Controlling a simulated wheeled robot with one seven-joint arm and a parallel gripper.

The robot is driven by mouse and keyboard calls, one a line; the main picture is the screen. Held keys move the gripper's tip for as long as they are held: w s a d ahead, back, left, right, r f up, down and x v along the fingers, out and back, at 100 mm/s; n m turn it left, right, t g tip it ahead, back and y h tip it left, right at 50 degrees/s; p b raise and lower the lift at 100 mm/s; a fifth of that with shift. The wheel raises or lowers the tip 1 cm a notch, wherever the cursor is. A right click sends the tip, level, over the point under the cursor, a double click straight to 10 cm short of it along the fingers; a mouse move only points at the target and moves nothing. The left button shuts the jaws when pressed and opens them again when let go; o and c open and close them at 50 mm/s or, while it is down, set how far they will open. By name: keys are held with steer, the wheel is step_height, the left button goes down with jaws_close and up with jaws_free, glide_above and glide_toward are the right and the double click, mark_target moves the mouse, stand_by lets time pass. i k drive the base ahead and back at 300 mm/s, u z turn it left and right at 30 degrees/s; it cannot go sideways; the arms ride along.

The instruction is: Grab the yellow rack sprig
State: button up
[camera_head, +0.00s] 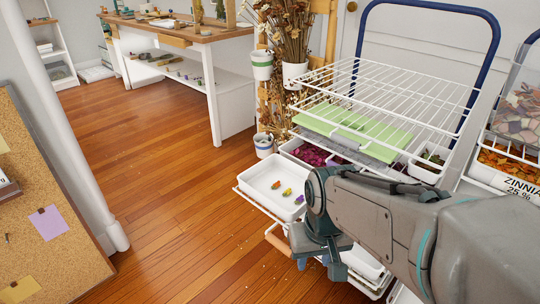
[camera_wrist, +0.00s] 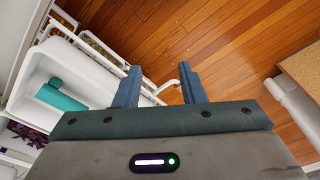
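A small yellow sprig (camera_head: 287,192) lies in a shallow white tray (camera_head: 262,180) on the wire rack in the head view. An orange sprig (camera_head: 276,185) lies to its left and a purple one (camera_head: 299,199) to its right. My gripper (camera_wrist: 160,88) is open and empty in the wrist view, its two fingers apart with the floor and a bit of white rack wire behind. In the head view my gripper points down beside the rack, in front of the sprig tray and lower in the picture. I cannot make out the yellow sprig in the wrist view.
White wire shelves (camera_head: 390,95) and a green sheet (camera_head: 350,128) are above and behind the tray. In the wrist view a white bin (camera_wrist: 75,85) holds a teal cylinder (camera_wrist: 60,97). A corkboard (camera_head: 50,200) stands at left. The wooden floor (camera_head: 170,180) between is clear.

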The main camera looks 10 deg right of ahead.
mark_target(288, 191)
steer(key=u, duration=1.7)
steer(key=i, duration=0.65)
steer(key=z, duration=2.3)
